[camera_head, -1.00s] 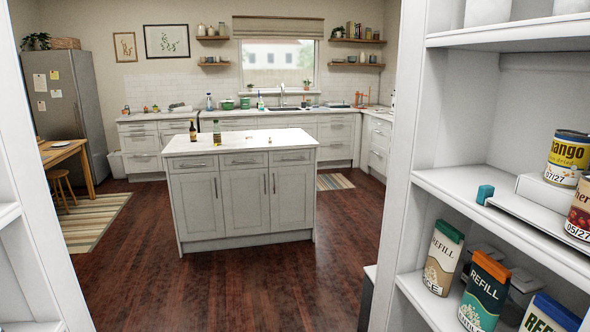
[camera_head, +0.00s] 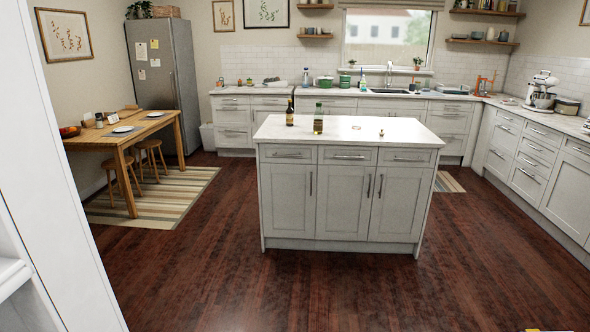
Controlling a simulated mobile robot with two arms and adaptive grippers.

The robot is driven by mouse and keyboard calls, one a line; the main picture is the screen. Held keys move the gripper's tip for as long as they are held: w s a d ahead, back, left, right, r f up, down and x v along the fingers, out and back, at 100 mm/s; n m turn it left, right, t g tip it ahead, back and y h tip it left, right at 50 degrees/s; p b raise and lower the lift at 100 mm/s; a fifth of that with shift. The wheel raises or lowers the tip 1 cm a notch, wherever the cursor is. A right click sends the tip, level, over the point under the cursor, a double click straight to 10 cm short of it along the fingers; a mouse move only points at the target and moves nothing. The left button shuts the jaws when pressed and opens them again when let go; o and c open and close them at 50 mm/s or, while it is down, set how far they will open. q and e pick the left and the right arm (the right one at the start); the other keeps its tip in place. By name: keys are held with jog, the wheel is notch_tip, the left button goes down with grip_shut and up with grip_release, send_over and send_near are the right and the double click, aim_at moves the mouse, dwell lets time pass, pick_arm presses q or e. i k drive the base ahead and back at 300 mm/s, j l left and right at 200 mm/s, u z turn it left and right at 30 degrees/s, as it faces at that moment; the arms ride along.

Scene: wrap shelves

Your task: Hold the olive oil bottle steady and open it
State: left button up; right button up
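Two bottles stand upright on the white top of the kitchen island (camera_head: 375,130). The left one is a dark, slim bottle (camera_head: 290,115) with a yellowish label. I cannot tell from here which is the olive oil. A small object (camera_head: 381,133) lies on the island top to their right, too small to make out. Neither of my grippers shows in the head view.
A white shelf edge (camera_head: 50,180) stands close on the left. Dark wooden floor (camera_head: 240,290) is clear up to the island. A wooden table (camera_head: 125,135) with stools stands at the left on a striped rug (camera_head: 165,205). Counters line the back and right.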

aim_at(318, 116)
jog(key=i+u, duration=0.2)
jog(key=i, duration=1.55)
jog(key=i+z, duration=0.1)
jog(key=i, duration=1.6)
jog(key=j, duration=0.1)
